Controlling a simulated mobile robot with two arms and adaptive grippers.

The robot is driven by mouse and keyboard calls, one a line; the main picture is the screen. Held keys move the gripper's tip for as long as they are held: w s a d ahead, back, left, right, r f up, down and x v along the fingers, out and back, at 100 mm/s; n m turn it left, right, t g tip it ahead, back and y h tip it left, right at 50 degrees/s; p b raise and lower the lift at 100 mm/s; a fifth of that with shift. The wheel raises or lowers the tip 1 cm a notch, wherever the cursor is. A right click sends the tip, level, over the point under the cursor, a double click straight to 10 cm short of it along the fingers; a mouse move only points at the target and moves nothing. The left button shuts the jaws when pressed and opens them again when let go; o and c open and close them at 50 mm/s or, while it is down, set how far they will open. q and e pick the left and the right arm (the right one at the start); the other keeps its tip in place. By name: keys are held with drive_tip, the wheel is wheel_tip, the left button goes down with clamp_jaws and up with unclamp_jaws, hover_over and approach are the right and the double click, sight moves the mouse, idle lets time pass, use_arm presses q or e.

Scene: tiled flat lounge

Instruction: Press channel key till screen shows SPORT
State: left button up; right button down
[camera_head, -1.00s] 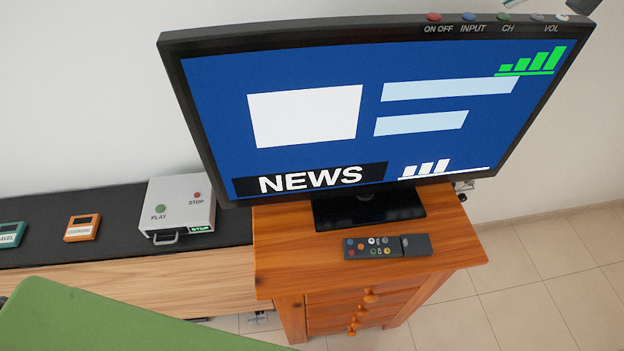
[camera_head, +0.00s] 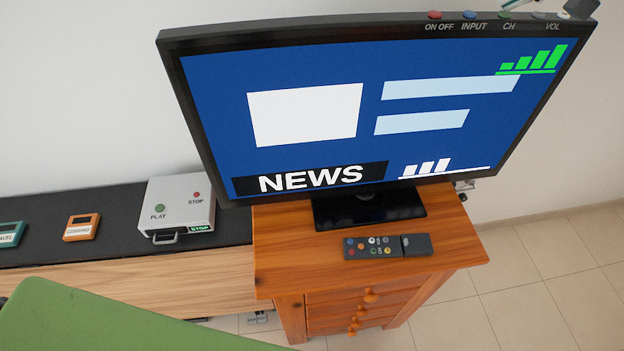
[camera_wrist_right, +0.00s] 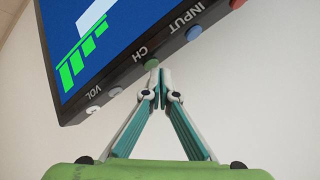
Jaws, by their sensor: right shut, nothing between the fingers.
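The TV (camera_head: 290,200) stands on a wooden cabinet. Its screen (camera_head: 430,155) shows NEWS on blue, with white and green bars. Along its top edge are the ON OFF, INPUT, CH and VOL keys. The green CH key (camera_head: 504,15) also shows in the right wrist view (camera_wrist_right: 151,64). My right gripper (camera_wrist_right: 157,72) is shut and empty, its tips right at the CH key; I cannot tell whether they press it. In the head view only a bit of it shows at the top edge. My left gripper is not in view.
A remote (camera_head: 387,246) lies on the wooden cabinet (camera_head: 440,260) before the TV. On the dark-topped unit (camera_head: 110,235) to the left are a white player (camera_head: 178,205) with PLAY and STOP keys and two small labelled cases (camera_head: 82,227). Tiled floor is clear at right.

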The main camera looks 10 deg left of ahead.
sight(509, 15)
drive_tip(key=shift+f, duration=0.2)
idle(0.5)
drive_tip(key=shift+r+p, duration=0.55)
drive_tip(key=shift+r, duration=0.1)
wheel_tip(509, 15, up, 6)
drive_tip(key=p, duration=0.5)
idle(0.4)
